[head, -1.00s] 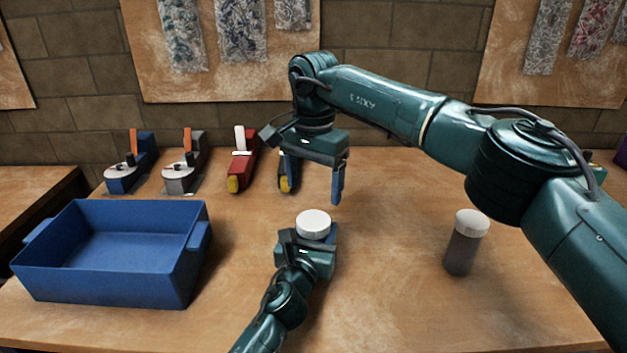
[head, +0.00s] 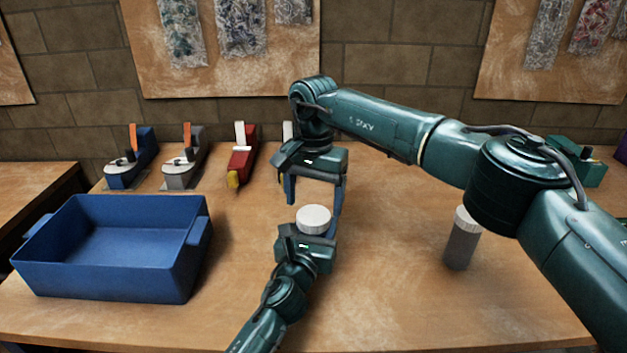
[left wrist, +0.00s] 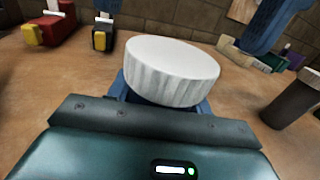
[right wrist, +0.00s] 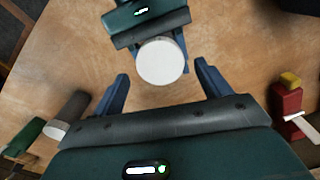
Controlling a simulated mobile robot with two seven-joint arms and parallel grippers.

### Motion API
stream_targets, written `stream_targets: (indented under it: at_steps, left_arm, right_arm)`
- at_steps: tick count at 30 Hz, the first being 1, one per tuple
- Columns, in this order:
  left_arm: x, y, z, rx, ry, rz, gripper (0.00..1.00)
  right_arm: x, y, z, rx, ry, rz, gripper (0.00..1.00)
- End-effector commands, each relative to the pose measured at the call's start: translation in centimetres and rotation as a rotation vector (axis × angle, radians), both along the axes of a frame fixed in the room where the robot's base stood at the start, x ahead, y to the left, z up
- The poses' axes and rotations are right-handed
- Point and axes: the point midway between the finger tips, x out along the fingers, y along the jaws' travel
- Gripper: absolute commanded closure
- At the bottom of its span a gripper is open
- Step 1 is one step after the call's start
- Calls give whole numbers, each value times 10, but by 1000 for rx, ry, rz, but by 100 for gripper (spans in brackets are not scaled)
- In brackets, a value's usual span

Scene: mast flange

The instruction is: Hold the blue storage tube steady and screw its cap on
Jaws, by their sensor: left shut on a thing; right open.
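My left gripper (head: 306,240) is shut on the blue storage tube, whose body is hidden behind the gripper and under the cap. The round white cap (head: 313,220) sits on top, looking level; it also shows large in the left wrist view (left wrist: 172,72). I cannot tell how far it is threaded. My right gripper (head: 312,204) is open, pointing down just above and behind the cap. In the right wrist view, the cap (right wrist: 161,61) lies between and just beyond the two open fingertips, with no visible contact.
A blue bin (head: 105,266) stands at the left. A grey tube with a white cap (head: 462,243) stands at the right, near my right arm. Blue, grey (head: 183,170) and red (head: 242,160) clamp-like tools line the back. A green one (head: 578,165) is behind my right arm.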

Motion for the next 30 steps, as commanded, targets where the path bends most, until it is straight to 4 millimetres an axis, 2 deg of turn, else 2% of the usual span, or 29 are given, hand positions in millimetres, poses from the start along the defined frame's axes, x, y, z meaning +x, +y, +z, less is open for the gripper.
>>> stream_targets:
  at_steps: [3, 7, 18, 30]
  left_arm:
    - [0, 0, 0, 0, 0, 0, 100]
    - [0, 0, 0, 0, 0, 0, 100]
    - [0, 0, 0, 0, 0, 0, 100]
    - [0, 0, 0, 0, 0, 0, 100]
  right_arm:
    - [-1, 0, -18, 1, 2, 0, 24]
    - [0, 0, -29, 0, 0, 0, 24]
    - [0, 0, -34, 0, 0, 0, 24]
    - [0, 0, -34, 1, 0, 0, 56]
